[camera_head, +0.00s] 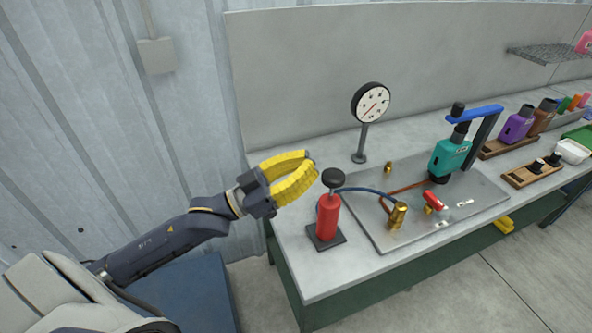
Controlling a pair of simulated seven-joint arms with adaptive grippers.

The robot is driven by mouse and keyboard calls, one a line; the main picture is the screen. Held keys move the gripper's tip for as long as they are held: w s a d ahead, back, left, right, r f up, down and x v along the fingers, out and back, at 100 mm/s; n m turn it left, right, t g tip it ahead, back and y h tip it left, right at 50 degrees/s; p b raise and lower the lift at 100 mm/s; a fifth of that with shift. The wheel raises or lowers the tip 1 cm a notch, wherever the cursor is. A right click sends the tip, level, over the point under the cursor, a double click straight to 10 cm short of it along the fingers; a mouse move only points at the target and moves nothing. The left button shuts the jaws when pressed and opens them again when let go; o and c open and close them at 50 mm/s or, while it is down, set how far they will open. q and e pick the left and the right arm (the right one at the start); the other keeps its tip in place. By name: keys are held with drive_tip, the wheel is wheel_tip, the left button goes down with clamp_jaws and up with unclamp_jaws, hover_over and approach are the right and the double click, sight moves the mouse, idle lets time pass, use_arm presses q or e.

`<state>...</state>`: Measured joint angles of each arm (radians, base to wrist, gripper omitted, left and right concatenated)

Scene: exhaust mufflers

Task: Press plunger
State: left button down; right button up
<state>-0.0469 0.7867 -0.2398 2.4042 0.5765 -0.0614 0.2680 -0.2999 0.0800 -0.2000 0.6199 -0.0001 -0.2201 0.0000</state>
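The pump is a red cylinder (327,217) standing upright on a dark square base at the bench's left front corner. Its plunger has a round black knob (333,178) on top, raised above the cylinder on a short rod. My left gripper (312,163) has yellow fingers that curve together at the tips; it looks shut and empty. It is beside the knob, to its upper left in the picture, with a small gap between them in the picture. My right gripper is not in view.
A dial gauge (371,103) stands behind the pump. A blue hose (362,190) runs from the pump to brass fittings (398,215) on a metal plate (465,212). A teal device (450,156) with a blue lever stands farther right. Bottles and wooden trays line the right end.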

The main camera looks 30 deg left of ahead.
sight(327, 176)
use_arm(q)
drive_tip(key=x, duration=0.5)
drive_tip(key=shift+r, duration=0.1)
drive_tip(key=shift+w+d+f, duration=0.1)
drive_tip(key=shift+f, duration=1.9)
wheel_tip(327, 176, down, 6)
drive_tip(key=shift+r, duration=0.1)
